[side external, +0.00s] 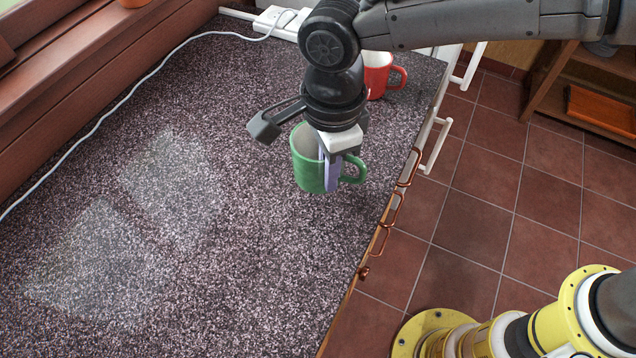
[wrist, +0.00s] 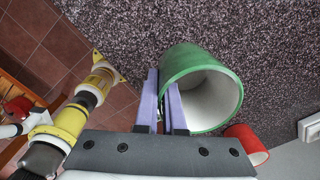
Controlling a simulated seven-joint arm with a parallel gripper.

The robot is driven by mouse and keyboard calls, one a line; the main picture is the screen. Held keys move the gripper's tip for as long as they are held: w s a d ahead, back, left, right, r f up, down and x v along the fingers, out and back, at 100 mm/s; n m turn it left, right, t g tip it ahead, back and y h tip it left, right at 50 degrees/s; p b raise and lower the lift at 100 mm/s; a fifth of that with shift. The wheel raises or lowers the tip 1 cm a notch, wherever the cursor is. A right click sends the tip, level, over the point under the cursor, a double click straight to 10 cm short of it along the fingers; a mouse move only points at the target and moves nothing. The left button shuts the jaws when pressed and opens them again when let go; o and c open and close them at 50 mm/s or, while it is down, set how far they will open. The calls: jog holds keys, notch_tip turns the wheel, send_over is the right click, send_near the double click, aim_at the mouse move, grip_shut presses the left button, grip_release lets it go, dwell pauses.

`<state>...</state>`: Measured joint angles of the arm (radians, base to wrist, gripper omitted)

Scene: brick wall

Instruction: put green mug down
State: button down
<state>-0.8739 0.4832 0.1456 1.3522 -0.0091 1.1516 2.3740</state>
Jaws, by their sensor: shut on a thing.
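The green mug (side external: 308,172) has a white inside and is upright over the speckled countertop (side external: 230,250), near its right edge in the side external view. Its handle points right. My gripper (side external: 331,172) comes down from above and is shut on the mug, with one purple finger outside the wall. In the wrist view the mug (wrist: 184,62) sits at the right of my gripper (wrist: 165,92), its opening toward the camera. The fingers are close together at the mug's near wall or handle side. I cannot tell whether the mug's base touches the countertop.
A red mug (side external: 377,78) stands behind the green one, partly hidden by my arm. A white cable (side external: 130,88) runs along the left side to a power strip (side external: 275,18). Copper handles (side external: 385,225) line the counter's right edge. The left and front of the countertop are clear.

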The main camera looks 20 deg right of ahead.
aim_at(318, 189)
jog(key=shift+w+a+f, duration=0.4)
jog(key=shift+a+f, duration=0.1)
jog(key=shift+f, duration=0.2)
jog(key=shift+w+a+f, duration=0.15)
jog(key=shift+f, duration=1.6)
jog(key=shift+f, duration=0.15)
jog(key=c, duration=1)
grip_release()
notch_tip(318, 189, up, 12)
jog(key=shift+r, duration=0.1)
